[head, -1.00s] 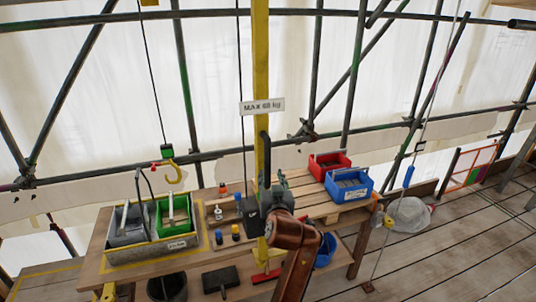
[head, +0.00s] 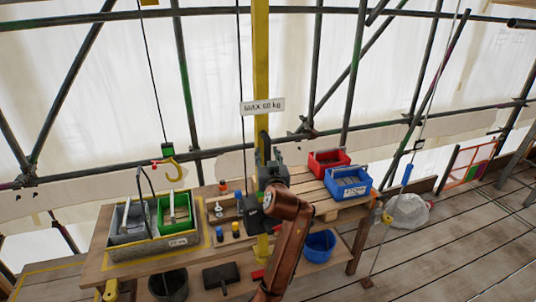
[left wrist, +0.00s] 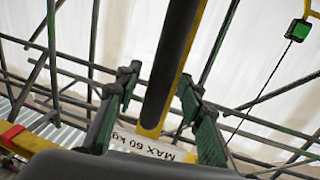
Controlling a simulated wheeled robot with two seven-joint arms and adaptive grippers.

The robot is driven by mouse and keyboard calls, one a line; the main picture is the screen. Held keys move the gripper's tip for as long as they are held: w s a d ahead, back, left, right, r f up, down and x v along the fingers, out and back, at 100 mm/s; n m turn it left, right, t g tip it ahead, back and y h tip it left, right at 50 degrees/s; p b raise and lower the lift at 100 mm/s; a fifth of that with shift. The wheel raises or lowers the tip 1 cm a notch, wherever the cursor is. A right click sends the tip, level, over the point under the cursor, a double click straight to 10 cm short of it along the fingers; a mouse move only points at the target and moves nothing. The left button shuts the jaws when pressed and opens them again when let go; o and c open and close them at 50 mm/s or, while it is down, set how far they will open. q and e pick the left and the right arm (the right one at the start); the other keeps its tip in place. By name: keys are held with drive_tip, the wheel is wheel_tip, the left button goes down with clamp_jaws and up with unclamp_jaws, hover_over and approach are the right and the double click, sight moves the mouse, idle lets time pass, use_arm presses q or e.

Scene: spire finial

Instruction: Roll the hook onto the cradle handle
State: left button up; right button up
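The yellow hook (head: 172,171) hangs under a green block (head: 167,149) on a dark cable. It is above and right of the cradle's dark looped handle (head: 140,178), apart from it in the picture. The cradle (head: 113,249) stands on the bench with a grey bin and a green bin in it. My left gripper (head: 268,160) is at the yellow post, by a dark upright bar (head: 262,138). In the left wrist view, its fingers (left wrist: 160,100) are spread either side of this bar (left wrist: 175,50); contact is unclear. My right gripper is out of view.
The yellow post (head: 262,60) carries a "MAX 60 kg" sign (head: 262,106) and stands right of the hook. Red (head: 328,160) and blue (head: 348,182) bins sit on the bench's right. Small bottles and tools lie between cradle and post. Buckets stand below.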

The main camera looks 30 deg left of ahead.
use_arm(q)
clamp_jaws()
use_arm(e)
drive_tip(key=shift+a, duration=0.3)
